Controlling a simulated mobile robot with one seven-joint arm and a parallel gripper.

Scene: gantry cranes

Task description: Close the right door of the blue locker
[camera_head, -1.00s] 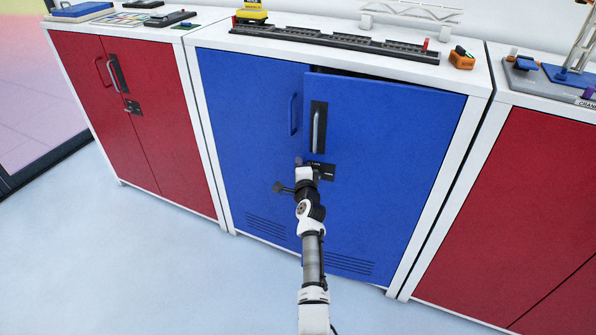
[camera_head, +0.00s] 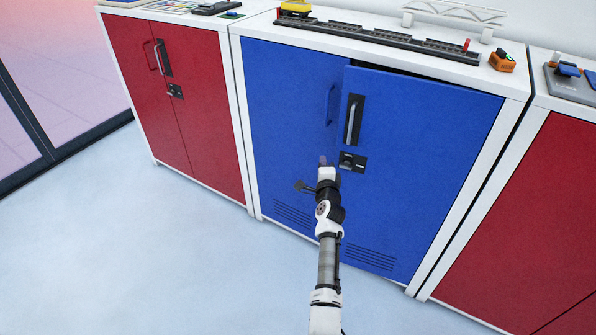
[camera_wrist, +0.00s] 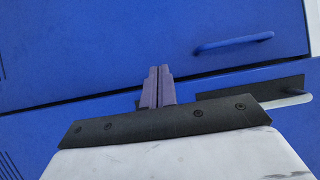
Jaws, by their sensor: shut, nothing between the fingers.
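The blue locker (camera_head: 290,95) has two doors in a white frame. Its right door (camera_head: 425,150) stands slightly ajar, with a dark gap along its top edge. The right door carries a silver handle (camera_head: 351,123) on a black plate and a lock plate below it. The left door looks closed and has a blue handle (camera_head: 331,104); that handle also shows in the wrist view (camera_wrist: 232,42). My gripper (camera_head: 323,161) is in front of the locker near the inner edge of the right door, below the handles. In the wrist view its fingers (camera_wrist: 157,87) are shut together and empty. Contact with the door cannot be told.
Red lockers stand on the left (camera_head: 185,110) and right (camera_head: 530,220), close beside the blue one. A black track (camera_head: 375,40), a yellow object (camera_head: 295,8) and an orange box (camera_head: 502,62) are on the blue locker's top. The floor (camera_head: 170,260) in front is clear.

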